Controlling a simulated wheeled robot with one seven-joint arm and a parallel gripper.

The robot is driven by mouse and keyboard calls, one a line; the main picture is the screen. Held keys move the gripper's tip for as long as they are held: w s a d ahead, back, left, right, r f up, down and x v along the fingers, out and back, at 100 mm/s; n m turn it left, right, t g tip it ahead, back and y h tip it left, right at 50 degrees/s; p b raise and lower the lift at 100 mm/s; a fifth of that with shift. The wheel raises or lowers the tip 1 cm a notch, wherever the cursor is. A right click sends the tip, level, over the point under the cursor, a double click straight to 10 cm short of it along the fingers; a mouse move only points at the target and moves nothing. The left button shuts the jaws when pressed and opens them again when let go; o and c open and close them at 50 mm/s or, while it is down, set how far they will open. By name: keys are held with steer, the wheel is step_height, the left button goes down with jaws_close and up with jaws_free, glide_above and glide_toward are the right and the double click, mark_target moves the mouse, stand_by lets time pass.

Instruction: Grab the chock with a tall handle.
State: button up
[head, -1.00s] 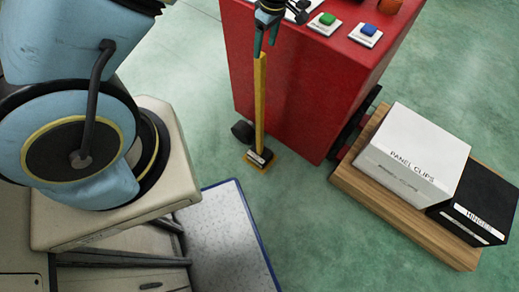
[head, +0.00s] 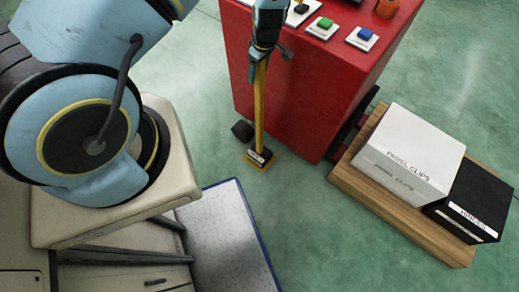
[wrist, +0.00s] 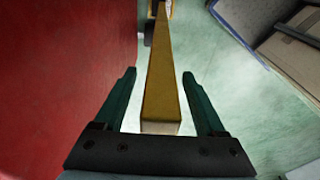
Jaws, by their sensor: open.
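The chock with a tall handle stands on the green floor beside the red cabinet. Its yellow handle (head: 260,112) rises upright from a small yellow base (head: 259,160) with a dark and white label. My gripper (head: 257,75) is at the top of the handle, pointing down. In the wrist view the handle (wrist: 162,90) runs between the two open green fingers of my gripper (wrist: 160,100), with a gap on both sides. The handle's top end shows near the palm. The fingers hide part of the handle top in the head view.
The red cabinet (head: 300,100) stands close to the right of the handle, with green (head: 324,24) and blue (head: 367,34) buttons on top. A wooden pallet (head: 400,215) bears a white box (head: 410,155) and a black box (head: 475,205).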

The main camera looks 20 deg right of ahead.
jaws_close()
stand_by(0.6)
stand_by(0.8)
